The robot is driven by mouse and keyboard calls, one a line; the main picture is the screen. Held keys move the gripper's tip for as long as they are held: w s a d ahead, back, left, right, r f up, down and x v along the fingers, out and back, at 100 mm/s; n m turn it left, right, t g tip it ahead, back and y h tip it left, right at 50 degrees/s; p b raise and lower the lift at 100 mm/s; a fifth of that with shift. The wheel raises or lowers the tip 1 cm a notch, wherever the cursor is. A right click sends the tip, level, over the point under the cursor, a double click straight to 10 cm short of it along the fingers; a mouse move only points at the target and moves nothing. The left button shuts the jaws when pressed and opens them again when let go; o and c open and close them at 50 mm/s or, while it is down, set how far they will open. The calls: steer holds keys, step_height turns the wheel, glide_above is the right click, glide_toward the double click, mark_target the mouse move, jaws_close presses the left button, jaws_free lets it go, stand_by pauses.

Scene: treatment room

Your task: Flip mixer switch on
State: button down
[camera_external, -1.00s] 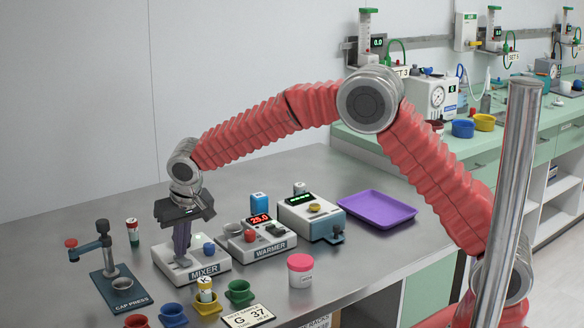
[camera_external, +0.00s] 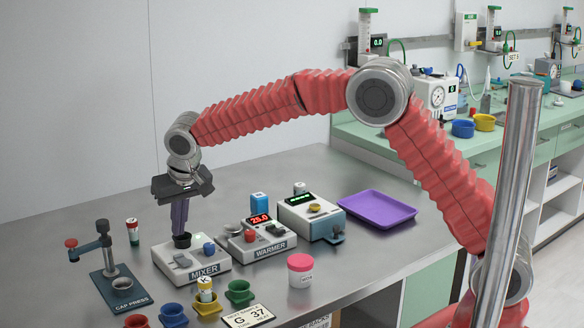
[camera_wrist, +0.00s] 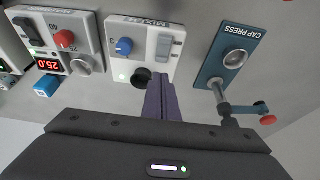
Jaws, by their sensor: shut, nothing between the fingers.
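The mixer (camera_external: 222,268) is a white box with a blue knob (camera_external: 209,249), a black round holder (camera_external: 182,240) and a grey rocker switch (camera_external: 183,262). In the wrist view the switch (camera_wrist: 170,47) lies beyond my fingertips, beside the blue knob (camera_wrist: 124,46). I cannot tell which way the switch is tipped. My gripper (camera_external: 181,230) is shut and empty, its purple fingers pointing down above the mixer near the holder. The fingers (camera_wrist: 160,84) appear clear of the switch.
The warmer (camera_external: 262,243), reading 25.0, stands right of the mixer. The cap press (camera_external: 118,287) is to the left. Coloured cups, including a green one (camera_external: 239,292), and a pink-lidded jar (camera_external: 300,270) stand in front. A purple tray (camera_external: 377,208) lies at the right.

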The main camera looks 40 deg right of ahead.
step_height(320, 180, up, 8)
steer(key=shift+s+r, duration=0.2)
steer(key=shift+s, duration=0.1)
stand_by(0.4)
